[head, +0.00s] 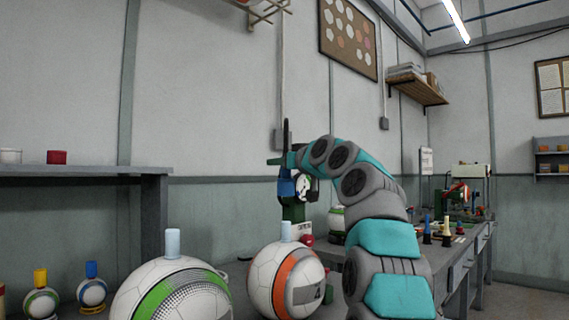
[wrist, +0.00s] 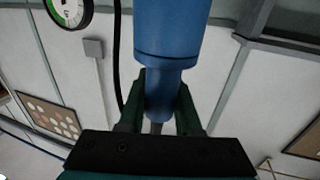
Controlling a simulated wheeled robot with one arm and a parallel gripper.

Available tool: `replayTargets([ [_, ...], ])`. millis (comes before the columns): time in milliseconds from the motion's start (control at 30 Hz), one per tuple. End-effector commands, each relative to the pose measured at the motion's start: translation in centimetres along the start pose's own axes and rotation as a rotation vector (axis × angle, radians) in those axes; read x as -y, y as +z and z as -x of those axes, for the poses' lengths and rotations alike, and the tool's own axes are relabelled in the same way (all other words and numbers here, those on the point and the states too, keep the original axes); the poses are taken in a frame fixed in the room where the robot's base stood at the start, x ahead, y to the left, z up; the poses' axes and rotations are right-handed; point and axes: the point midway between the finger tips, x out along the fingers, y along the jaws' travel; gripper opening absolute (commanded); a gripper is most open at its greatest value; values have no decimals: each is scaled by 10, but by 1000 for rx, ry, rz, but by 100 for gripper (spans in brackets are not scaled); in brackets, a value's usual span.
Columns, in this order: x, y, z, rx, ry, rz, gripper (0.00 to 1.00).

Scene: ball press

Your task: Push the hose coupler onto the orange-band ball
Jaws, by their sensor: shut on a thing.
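The orange-band ball (head: 286,281) is a white ball with an orange stripe and a grey patch, low in the middle of the head view. A pale blue stem (head: 286,231) stands upright on its top. My gripper (wrist: 160,86) is shut on the blue hose coupler (wrist: 168,35), with one dark green finger on each side of its narrower part. In the head view the blue coupler (head: 286,187) appears above the ball's stem, apart from it in the picture. The distance in depth is hard to tell. My arm hides part of the area to the right.
A larger green-band ball (head: 165,296) with its own stem stands left of the orange-band ball. A dial gauge (head: 303,184) is beside the coupler. A workbench (head: 462,262) with several small items runs along the right. A grey shelf (head: 90,172) is at left.

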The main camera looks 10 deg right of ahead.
Motion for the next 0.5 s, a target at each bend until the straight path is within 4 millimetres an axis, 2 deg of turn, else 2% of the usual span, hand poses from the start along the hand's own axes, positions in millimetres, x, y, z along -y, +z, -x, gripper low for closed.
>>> replayTargets([
  [167,0,0,0,0,0,-1,0],
  [500,0,25,0,1,0,-1,0],
])
